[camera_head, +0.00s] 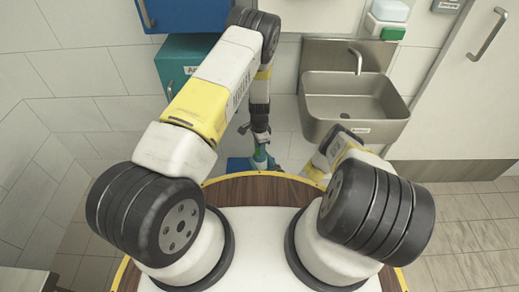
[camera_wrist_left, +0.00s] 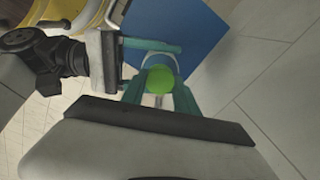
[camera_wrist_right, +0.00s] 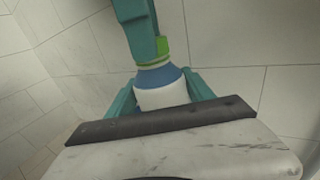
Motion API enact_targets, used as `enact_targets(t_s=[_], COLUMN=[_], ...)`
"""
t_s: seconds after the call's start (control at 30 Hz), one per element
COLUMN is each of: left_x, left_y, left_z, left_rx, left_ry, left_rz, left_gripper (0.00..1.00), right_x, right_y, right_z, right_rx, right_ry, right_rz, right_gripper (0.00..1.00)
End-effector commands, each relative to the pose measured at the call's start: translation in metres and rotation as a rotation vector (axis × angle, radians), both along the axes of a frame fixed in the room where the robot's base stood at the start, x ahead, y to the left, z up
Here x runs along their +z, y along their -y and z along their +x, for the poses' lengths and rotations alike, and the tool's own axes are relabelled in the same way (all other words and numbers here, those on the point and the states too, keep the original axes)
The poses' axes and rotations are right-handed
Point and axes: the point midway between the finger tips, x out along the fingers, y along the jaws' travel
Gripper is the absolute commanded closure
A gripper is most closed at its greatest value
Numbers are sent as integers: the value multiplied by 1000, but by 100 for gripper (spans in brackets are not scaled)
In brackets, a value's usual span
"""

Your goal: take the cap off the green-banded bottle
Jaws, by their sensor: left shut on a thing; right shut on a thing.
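My left gripper (camera_wrist_left: 160,82) is shut on a round green cap (camera_wrist_left: 159,79), seen from above in the left wrist view. In the right wrist view the green cap (camera_wrist_right: 163,46) shows beside a teal finger of the left gripper. The bottle (camera_wrist_right: 162,98) has a white body, a blue upper part and a thin green edge at its top. My right gripper (camera_wrist_right: 160,88) is shut around the white body, below the cap. Cap and bottle top are close together; I cannot tell whether they touch. In the head view the left gripper (camera_head: 262,157) hides most of the bottle.
A blue flat surface (camera_wrist_left: 180,30) lies below the grippers. A steel sink (camera_head: 352,100) is on the wall at the right. A teal cabinet (camera_head: 190,70) and a blue one (camera_head: 190,14) are behind the left arm. Open floor lies at the right.

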Motion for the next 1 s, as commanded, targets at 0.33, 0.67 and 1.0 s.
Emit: enact_targets(t_s=[0.33, 0.67, 1.0], left_x=[1, 1, 2], left_y=[0, 1, 1], left_z=[1, 1, 1], left_rx=[872, 1735, 2374], left_ry=[4, 4, 2], left_rz=[0, -1, -2], left_gripper=[100, 100, 100], right_x=[0, 0, -1], right_y=[0, 0, 0], right_z=[0, 0, 0], right_rx=[0, 0, 0], right_ry=[-1, -1, -1], right_rz=[0, 0, 0], right_gripper=[100, 100, 100])
